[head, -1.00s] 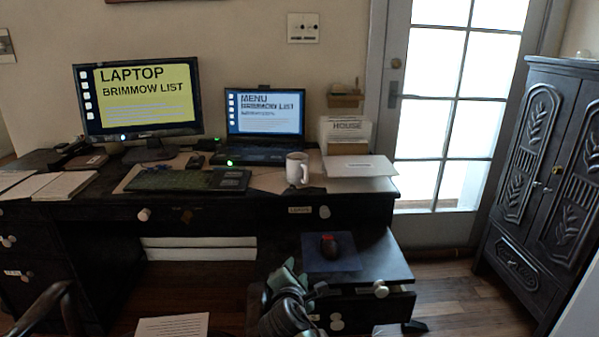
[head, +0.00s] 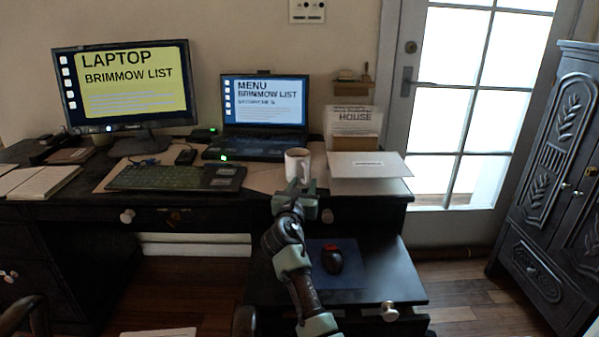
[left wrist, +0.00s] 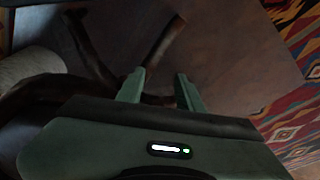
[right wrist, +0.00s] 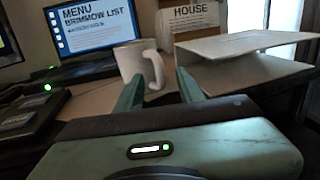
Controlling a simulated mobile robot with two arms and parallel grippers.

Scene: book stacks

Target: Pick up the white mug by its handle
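The white mug (head: 297,163) stands upright on the desk in front of the laptop's right side. In the right wrist view the mug (right wrist: 134,66) stands just beyond the fingers, with its curved handle (right wrist: 155,70) on the right. My right gripper (head: 297,188) is just in front of the mug in the head view, partly covering its lower part. In the right wrist view the right gripper (right wrist: 158,90) is open, with the handle showing between its fingertips from behind. Contact cannot be seen. My left gripper (left wrist: 160,85) is open and empty, facing the floor.
The laptop (head: 262,120) and keyboard (head: 175,178) are left of the mug.

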